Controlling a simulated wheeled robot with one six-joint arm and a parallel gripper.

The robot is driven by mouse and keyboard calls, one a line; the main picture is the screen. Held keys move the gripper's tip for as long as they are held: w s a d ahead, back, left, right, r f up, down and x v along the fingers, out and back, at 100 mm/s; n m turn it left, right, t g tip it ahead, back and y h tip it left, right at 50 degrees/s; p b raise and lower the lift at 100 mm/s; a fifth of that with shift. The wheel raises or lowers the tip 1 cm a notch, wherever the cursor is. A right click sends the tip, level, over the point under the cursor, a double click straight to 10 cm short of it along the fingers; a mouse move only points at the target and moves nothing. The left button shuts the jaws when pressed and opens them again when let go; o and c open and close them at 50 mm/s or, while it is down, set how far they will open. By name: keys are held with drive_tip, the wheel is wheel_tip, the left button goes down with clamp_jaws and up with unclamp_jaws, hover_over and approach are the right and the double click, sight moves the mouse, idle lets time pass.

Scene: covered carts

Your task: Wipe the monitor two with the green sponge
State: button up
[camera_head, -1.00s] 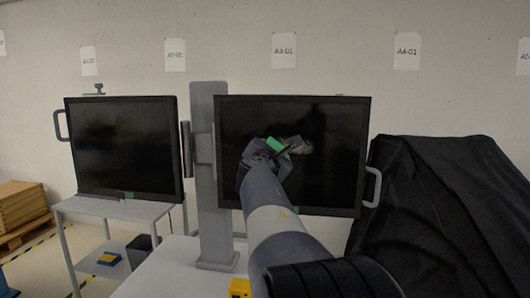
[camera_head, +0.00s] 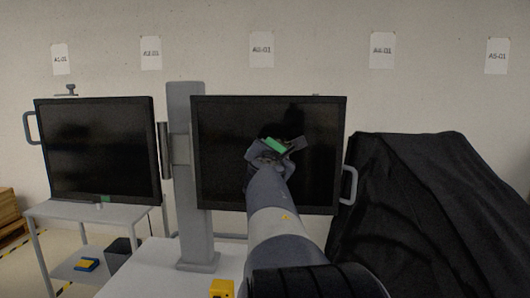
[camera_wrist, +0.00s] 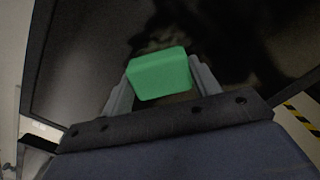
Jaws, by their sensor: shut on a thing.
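The green sponge (camera_head: 275,145) is held in my gripper (camera_head: 276,152), in front of the right-hand monitor (camera_head: 222,150). In the wrist view the sponge (camera_wrist: 160,74) sits between the two grey fingers of my gripper (camera_wrist: 158,85), with the dark screen (camera_wrist: 85,50) behind it. I cannot tell whether the sponge touches the screen. A pale smudge shows on the screen just beyond the sponge in the wrist view. A second dark monitor (camera_head: 98,150) stands on the left. I cannot read which monitor is number two.
A grey column (camera_head: 187,220) stands between the monitors. A black-covered cart (camera_head: 425,215) is close on the right. A yellow object (camera_head: 222,288) lies on the white surface below. A grey cart (camera_head: 85,215) stands under the left monitor, with a blue and yellow item (camera_head: 86,265) on its shelf.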

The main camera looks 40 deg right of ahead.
sight(304, 150)
drive_tip(key=shift+s+d+p, duration=0.4)
drive_tip(key=shift+s+d, duration=1)
drive_tip(key=shift+s, duration=0.2)
drive_tip(key=shift+s+d+p, duration=0.35)
drive_tip(key=shift+s+d, duration=1)
drive_tip(key=shift+s, duration=0.2)
drive_tip(key=shift+a, duration=0.1)
drive_tip(key=shift+v, duration=2.95)
drive_tip(key=p+v, duration=0.1)
drive_tip(key=v, duration=0.2)
